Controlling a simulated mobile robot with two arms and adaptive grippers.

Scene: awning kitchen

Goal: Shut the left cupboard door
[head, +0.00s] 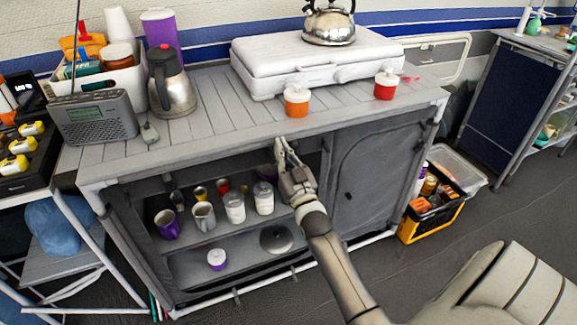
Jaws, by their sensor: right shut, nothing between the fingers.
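The grey camp cupboard (220,115) stands against the wall under a slatted top. Its left compartment is open, with the shelf (190,247) and its contents in plain sight. I cannot clearly make out the left door's own panel. The right door (375,170) is closed, a dark grey panel with a small dark catch. My right gripper (282,150) is shut and empty, at the upper right of the left opening, just below the front edge of the top. My wrist hides part of the middle of the cupboard. My left gripper is not in view.
Inside the left compartment stand a purple mug (167,224), a grey mug (204,216), white jars (235,207) and a dark lid (276,239). A crate (431,215) sits right of the cupboard.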

